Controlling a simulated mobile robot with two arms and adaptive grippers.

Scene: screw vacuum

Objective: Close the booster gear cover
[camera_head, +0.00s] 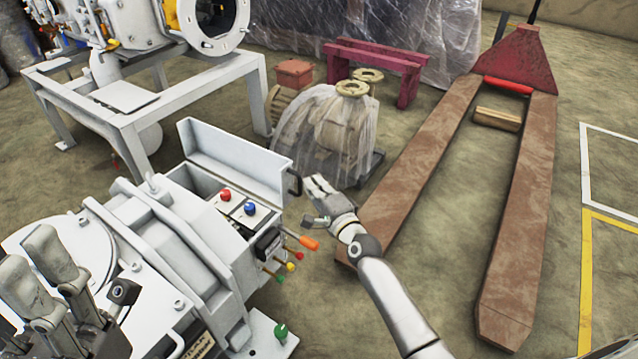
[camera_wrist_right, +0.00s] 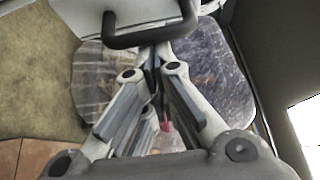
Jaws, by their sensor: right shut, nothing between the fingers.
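The booster gear cover (camera_head: 238,158) is a grey lid that stands open and upright on the back edge of the gear box. Its black handle (camera_head: 294,184) is at the right end, and the handle also spans the top of the right wrist view (camera_wrist_right: 120,42). My right gripper (camera_head: 312,187) is shut and empty, its fingertips close beside the handle. In the wrist view the fingers (camera_wrist_right: 152,58) meet just below the handle; contact cannot be told. My left gripper (camera_head: 35,257) is at the lower left over the machine, and its jaw state is unclear.
The open box holds red (camera_head: 225,195) and blue (camera_head: 250,208) knobs. Coloured levers (camera_head: 308,242) stick out from its front right. A plastic-wrapped pump (camera_head: 325,135) stands behind my right gripper. A rusty pallet jack (camera_head: 425,170) lies to the right on open floor.

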